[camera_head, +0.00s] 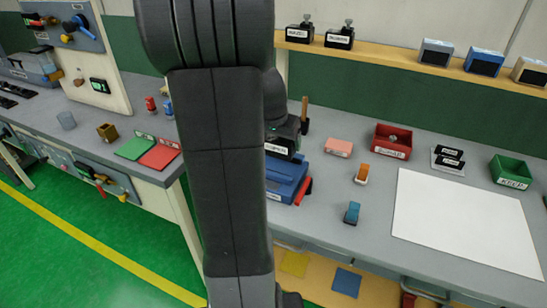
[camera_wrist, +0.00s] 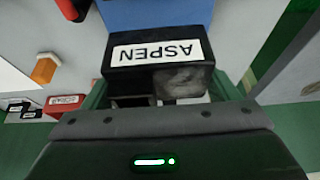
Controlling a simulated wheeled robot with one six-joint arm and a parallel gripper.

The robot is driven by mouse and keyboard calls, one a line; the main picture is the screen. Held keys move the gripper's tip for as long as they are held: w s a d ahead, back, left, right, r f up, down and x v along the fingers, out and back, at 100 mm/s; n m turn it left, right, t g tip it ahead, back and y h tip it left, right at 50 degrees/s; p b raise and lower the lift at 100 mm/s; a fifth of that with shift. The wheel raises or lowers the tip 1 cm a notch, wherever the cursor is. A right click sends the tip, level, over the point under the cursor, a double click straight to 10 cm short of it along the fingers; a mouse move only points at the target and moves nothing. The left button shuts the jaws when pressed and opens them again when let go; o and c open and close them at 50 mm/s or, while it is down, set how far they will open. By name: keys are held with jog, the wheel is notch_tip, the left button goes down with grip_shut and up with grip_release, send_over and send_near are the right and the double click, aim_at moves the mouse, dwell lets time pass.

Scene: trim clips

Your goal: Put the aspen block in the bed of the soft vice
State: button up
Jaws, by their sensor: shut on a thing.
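The aspen block is a dark block with a white ASPEN label, upside down in the wrist view (camera_wrist: 155,54). My gripper (camera_wrist: 160,90) is shut on it. In the head view, my gripper (camera_head: 287,128) holds the block (camera_head: 280,151) just above a blue stepped body (camera_head: 288,172) with a red part, which looks like the soft vice. Its blue top also shows beyond the block in the wrist view (camera_wrist: 150,14). My arm hides the vice's left side, and the block covers part of its bed. I cannot tell whether block and vice touch.
To the right on the grey bench are a pink block (camera_head: 339,147), an orange clip (camera_head: 362,174), a blue clip (camera_head: 352,213), a red bin (camera_head: 391,142), a white sheet (camera_head: 465,220) and a green KEEP bin (camera_head: 511,171). A shelf (camera_head: 400,62) runs behind.

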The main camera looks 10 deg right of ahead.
aim_at(277, 142)
jog(key=shift+f, duration=2.95)
jog(key=shift+f, duration=0.2)
jog(key=o, duration=1)
jog(key=shift+r, duration=0.15)
jog(key=shift+a+r, duration=0.1)
jog(key=shift+r, duration=0.4)
jog(key=v, duration=1.1)
jog(key=shift+s+a+b, duration=0.1)
jog(key=shift+s+b, duration=0.1)
jog(key=shift+b, duration=0.1)
